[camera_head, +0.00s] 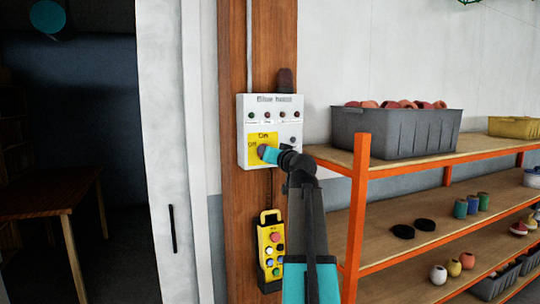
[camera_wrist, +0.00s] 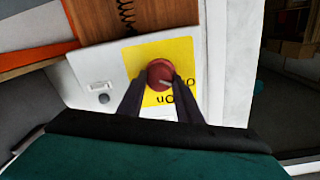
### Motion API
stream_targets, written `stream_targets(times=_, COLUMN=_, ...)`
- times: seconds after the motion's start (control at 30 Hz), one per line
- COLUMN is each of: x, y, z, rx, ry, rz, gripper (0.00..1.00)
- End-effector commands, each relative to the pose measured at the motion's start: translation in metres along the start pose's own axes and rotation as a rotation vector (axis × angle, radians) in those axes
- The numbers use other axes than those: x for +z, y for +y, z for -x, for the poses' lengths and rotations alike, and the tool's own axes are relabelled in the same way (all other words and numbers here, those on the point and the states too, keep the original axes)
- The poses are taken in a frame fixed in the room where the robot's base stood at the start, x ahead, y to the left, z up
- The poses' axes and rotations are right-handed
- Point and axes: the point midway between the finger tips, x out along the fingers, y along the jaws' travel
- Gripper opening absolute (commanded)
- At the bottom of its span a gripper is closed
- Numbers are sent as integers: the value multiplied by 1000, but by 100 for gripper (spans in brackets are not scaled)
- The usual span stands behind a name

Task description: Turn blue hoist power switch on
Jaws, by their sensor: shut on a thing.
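A white control box (camera_head: 244,128), whose label seems to read "Blue hoist", is fixed to a wooden post. Its yellow plate (camera_head: 264,136) carries "On" at the top and what looks like "Off" at the left. In the wrist view, which is turned roughly upside down, a round red knob (camera_wrist: 160,70) sits on the yellow plate (camera_wrist: 183,52). A pale line on the knob points toward the right of that view, near the "Off" label. My gripper (camera_head: 264,153) is shut on the knob, one finger on each side; it hides the knob in the head view.
Several small lamps line the box. A yellow pendant (camera_head: 270,250) with coloured buttons hangs below it. An orange-framed shelf (camera_head: 362,190) stands close on the right, holding a grey crate (camera_head: 400,138) and small items. A dark doorway and table (camera_head: 40,203) are at the left.

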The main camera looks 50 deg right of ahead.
Motion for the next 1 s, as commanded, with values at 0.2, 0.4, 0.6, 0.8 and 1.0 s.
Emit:
stream_targets(times=0.2, x=-2, y=2, z=0, rx=0, ry=-6, rz=-194, gripper=10)
stream_targets(times=0.4, x=-3, y=2, z=0, rx=-1, ry=-14, rz=-378, gripper=10)
stream_targets(times=0.6, x=-3, y=3, z=0, rx=-1, ry=-22, rz=-567, gripper=10)
stream_targets(times=0.8, x=-3, y=4, z=0, rx=-3, ry=-30, rz=-757, gripper=10)
stream_targets(times=1.0, x=-3, y=5, z=1, rx=-4, ry=-37, rz=-921, gripper=10)
